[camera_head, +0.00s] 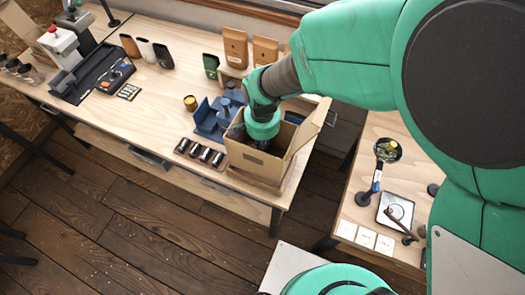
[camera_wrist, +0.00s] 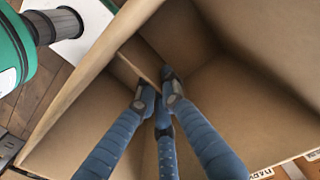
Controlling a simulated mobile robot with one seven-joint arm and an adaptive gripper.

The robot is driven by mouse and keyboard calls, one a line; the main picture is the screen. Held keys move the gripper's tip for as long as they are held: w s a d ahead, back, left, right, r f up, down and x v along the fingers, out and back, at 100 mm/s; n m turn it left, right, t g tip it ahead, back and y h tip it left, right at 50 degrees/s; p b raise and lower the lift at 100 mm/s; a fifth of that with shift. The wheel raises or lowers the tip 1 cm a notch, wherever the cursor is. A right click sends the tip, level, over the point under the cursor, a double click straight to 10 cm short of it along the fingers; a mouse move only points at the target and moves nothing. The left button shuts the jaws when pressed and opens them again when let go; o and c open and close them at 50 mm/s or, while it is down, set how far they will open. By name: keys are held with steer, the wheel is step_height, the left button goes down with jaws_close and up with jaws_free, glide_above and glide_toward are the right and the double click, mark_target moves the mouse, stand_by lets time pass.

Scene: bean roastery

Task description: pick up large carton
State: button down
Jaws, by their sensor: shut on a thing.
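The large carton (camera_head: 254,162), open-topped brown cardboard, stands at the front right corner of the wooden workbench, one flap raised on its right. My gripper (camera_head: 262,142) reaches down into its opening, and its fingertips are hidden there in the head view. In the wrist view the carton (camera_wrist: 235,95) fills most of the picture. The blue fingers of my gripper (camera_wrist: 158,88) are closed on a thin cardboard edge inside it. I cannot tell whether this edge is a wall, flap or divider. The carton seems to rest on the bench.
A tray of dark jars (camera_head: 200,153) lies left of the carton, with a blue stand (camera_head: 212,118) behind it. Brown pouches (camera_head: 235,48) stand at the back. A second table (camera_head: 350,208) is at right across a gap, with a mirror-like tool and white cards.

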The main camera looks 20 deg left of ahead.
steer(key=shift+r, duration=1.55)
